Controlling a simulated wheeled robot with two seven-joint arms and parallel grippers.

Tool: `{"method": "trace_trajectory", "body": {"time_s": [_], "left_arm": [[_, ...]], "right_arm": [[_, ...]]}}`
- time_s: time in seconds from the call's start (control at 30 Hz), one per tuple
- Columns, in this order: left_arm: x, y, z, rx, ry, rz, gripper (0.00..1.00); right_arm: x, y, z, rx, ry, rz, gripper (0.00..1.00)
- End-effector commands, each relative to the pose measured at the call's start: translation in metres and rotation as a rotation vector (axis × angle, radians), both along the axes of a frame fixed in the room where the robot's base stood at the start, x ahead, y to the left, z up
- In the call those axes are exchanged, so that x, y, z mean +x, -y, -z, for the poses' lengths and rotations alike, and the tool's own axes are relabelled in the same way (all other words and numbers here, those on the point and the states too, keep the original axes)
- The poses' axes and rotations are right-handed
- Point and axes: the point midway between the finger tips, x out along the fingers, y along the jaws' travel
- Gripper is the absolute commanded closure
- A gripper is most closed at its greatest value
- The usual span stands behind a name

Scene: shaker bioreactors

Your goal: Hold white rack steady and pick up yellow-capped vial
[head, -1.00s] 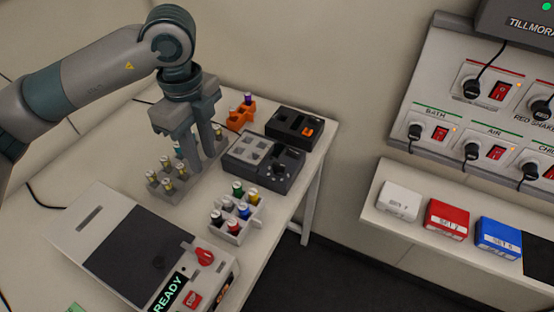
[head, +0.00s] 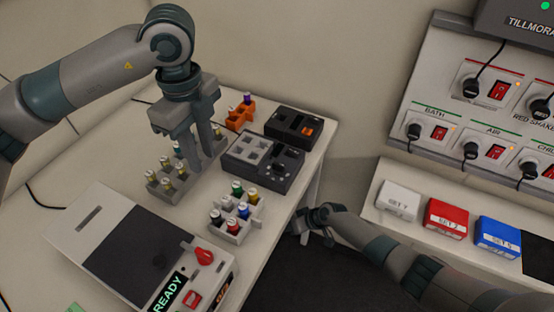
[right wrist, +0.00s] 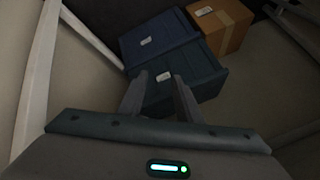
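A small white rack (head: 236,238) stands near the table's right edge in the head view, holding several vials with green, blue, red and other dark or pale caps. My right gripper (head: 308,232) is beyond the table's right edge. In the right wrist view its fingers (right wrist: 158,82) are apart and empty.
A device with a dark plate (head: 135,255) and red knob lies at the front. A dark grey block (head: 262,160), an orange holder (head: 240,117) and a black box (head: 293,124) stand behind. Blue bins (right wrist: 165,60) and a cardboard box (right wrist: 220,25) are below the right gripper.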

Motion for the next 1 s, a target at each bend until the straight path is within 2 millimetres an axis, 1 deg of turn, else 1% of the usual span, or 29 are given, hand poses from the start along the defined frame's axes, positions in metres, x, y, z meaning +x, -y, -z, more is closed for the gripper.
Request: {"method": "trace_trajectory", "body": {"time_s": [0.03, 0.13, 0.2, 0.37, 0.47, 0.57, 0.67, 0.8, 1.0], "left_arm": [[0.000, 0.000, 0.000, 0.000, 0.000, 0.000, 0.73], [0.000, 0.000, 0.000, 0.000, 0.000, 0.000, 0.73], [0.000, 0.000, 0.000, 0.000, 0.000, 0.000, 0.73], [0.000, 0.000, 0.000, 0.000, 0.000, 0.000, 0.73], [0.000, 0.000, 0.000, 0.000, 0.000, 0.000, 0.73], [0.000, 0.000, 0.000, 0.000, 0.000, 0.000, 0.73], [0.000, 0.000, 0.000, 0.000, 0.000, 0.000, 0.73], [0.000, 0.000, 0.000, 0.000, 0.000, 0.000, 0.73], [0.000, 0.000, 0.000, 0.000, 0.000, 0.000, 0.73]], "right_arm": [[0.010, -0.006, -0.016, 0.016, 0.010, -0.023, 0.69], [0.017, -0.016, -0.045, 0.049, 0.009, -0.076, 0.69], [0.010, -0.016, -0.058, 0.059, -0.009, -0.113, 0.69], [-0.015, -0.007, -0.078, 0.055, -0.056, -0.180, 0.69], [-0.034, 0.002, -0.093, 0.043, -0.090, -0.230, 0.69], [-0.058, 0.014, -0.111, 0.021, -0.128, -0.286, 0.69], [-0.085, 0.028, -0.128, -0.012, -0.170, -0.345, 0.69], [-0.124, 0.051, -0.153, -0.073, -0.225, -0.426, 0.69], [-0.170, 0.082, -0.180, -0.165, -0.285, -0.510, 0.69]]}}
